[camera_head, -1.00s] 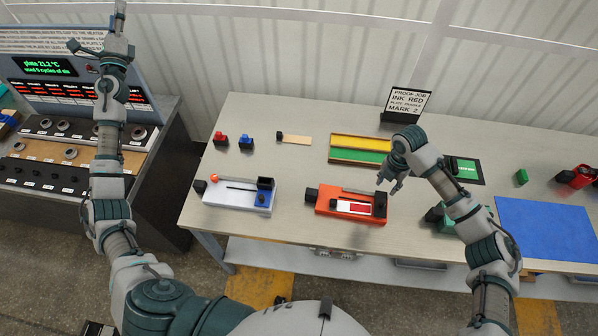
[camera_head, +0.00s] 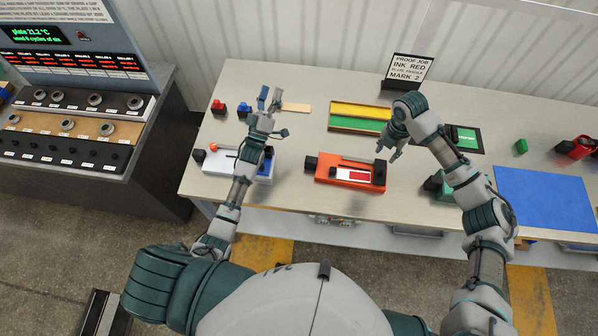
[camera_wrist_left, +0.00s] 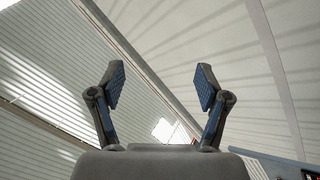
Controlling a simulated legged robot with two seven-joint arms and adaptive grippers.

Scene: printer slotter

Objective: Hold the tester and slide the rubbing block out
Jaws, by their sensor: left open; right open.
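An orange tester-like device (camera_head: 350,184) lies on the table, with a red-and-white strip (camera_head: 356,175), a small dark block beside the strip, and black blocks at its left (camera_head: 311,163) and right (camera_head: 379,173) ends. A white-and-blue device (camera_head: 218,166) with an orange knob lies to its left, partly hidden by my left arm. I cannot tell which part is the rubbing block. My left gripper (camera_head: 270,95) is open and empty above the table's back left; its open fingers (camera_wrist_left: 160,85) face the wall in the wrist view. My right gripper (camera_head: 385,152) is open, just above and right of the orange device.
A red stamp-like piece (camera_head: 218,107), a blue one (camera_head: 244,109) and a pale wooden strip (camera_head: 296,107) lie near my left gripper. A yellow-and-green tray (camera_head: 359,114) is behind the orange device. A blue mat (camera_head: 545,199) is at right. An instrument console (camera_head: 135,150) stands left.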

